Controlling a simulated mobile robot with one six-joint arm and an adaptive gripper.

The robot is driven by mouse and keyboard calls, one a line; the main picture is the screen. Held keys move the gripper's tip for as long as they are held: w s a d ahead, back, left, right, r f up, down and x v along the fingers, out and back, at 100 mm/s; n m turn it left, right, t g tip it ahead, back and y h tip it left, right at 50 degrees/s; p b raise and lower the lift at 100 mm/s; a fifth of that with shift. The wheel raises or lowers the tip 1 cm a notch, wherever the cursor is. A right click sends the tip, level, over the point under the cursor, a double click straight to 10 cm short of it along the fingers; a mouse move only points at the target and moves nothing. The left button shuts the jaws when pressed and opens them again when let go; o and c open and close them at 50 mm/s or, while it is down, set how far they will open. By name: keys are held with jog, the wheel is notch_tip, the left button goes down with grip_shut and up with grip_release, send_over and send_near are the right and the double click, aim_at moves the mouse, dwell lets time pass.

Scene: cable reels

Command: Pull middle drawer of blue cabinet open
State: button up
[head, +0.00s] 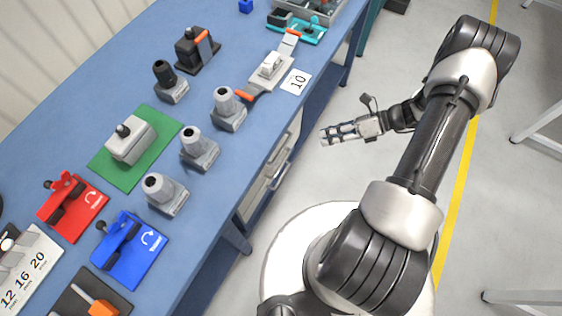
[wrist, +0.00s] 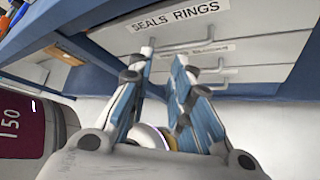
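The cabinet has a blue frame (wrist: 80,20) and a stack of pale grey drawers. It also shows under the blue bench top in the head view, with its drawer fronts (head: 268,172) facing my arm. In the wrist view the top drawer has a "SEALS RINGS" label (wrist: 180,17) and a bar handle (wrist: 188,43). The middle drawer (wrist: 255,50) below has a partly hidden label and its own handle (wrist: 208,69). The drawers look shut. My gripper (wrist: 164,57) is open and empty, pointing at the drawer fronts. In the head view my gripper (head: 322,137) is apart from them.
The blue bench top (head: 75,145) carries grey fixtures, a green plate (head: 105,165), and red and blue clamps (head: 130,250). A dark red object marked "150" (wrist: 25,130) is at left in the wrist view. Floor (head: 400,60) beside the bench is open.

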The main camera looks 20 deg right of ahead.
jog(key=s+f+m+t, duration=0.4)
jog(key=f+m, duration=0.4)
jog(key=f, duration=0.5)
jog(key=m+t+b, duration=0.1)
jog(key=m+t, duration=0.3)
jog(key=m, duration=0.2)
send_near(281, 165)
jog(key=shift+h, duration=0.3)
jog(key=b+x, duration=0.2)
jog(key=x, duration=0.8)
jog(key=shift+f, duration=0.15)
jog(key=shift+c, duration=0.5)
grip_shut()
